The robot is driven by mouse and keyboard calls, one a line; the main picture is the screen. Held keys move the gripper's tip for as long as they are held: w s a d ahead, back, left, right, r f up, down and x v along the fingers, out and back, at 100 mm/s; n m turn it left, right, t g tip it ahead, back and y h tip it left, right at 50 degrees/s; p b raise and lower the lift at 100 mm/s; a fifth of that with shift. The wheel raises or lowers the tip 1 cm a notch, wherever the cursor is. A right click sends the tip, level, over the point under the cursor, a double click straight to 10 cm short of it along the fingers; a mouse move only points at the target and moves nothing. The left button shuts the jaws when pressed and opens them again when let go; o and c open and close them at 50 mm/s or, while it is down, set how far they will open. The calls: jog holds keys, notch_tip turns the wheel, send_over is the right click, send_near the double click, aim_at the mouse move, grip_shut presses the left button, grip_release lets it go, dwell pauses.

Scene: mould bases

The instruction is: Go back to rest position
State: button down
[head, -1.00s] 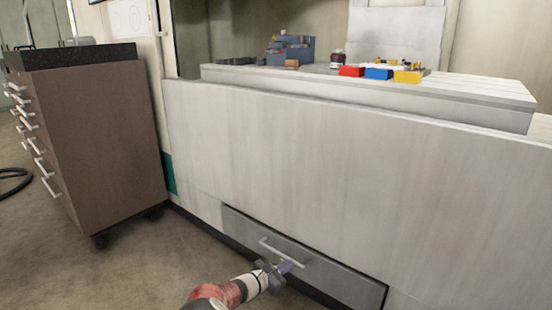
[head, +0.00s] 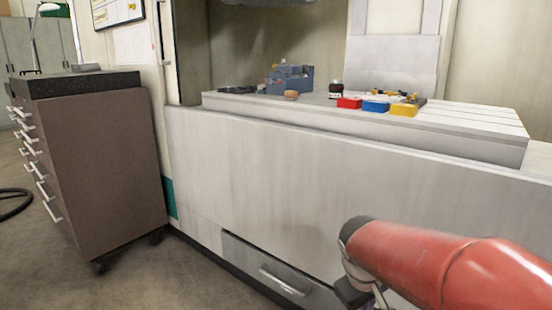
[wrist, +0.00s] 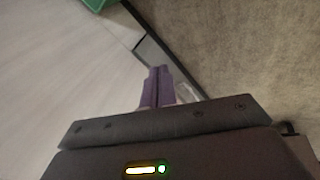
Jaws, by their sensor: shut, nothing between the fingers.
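My gripper (wrist: 158,84) shows in the wrist view with its two purple fingers together and nothing between them. It points down along the white cabinet front toward the floor. In the head view my red arm fills the lower right, and the fingers are hidden behind it or out of frame. The grey drawer (head: 268,268) low in the white cabinet front shows at the bottom of the head view, with its handle (head: 285,282). My arm is to the right of the handle and apart from it. Part of the drawer also shows in the wrist view (wrist: 150,50).
A brown drawer cart (head: 100,170) with a black top stands at the left on open floor (head: 150,275). The counter (head: 460,140) carries a red bin (head: 349,103), a blue bin (head: 376,107), a yellow bin (head: 403,110), a dark jar (head: 336,89) and a blue-grey organiser (head: 291,78).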

jog(key=s+a+r+m+t+y, duration=0.1)
jog(key=s+r+m, duration=0.1)
jog(key=s, duration=0.5)
jog(key=s+a+r+m+t+y+p, duration=0.1)
jog(key=s+a+r+m+t, duration=0.1)
jog(key=s, duration=0.5)
jog(key=shift+s+r+m+y, duration=0.2)
jog(key=shift+r+m+y, duration=0.1)
jog(key=shift+r, duration=0.5)
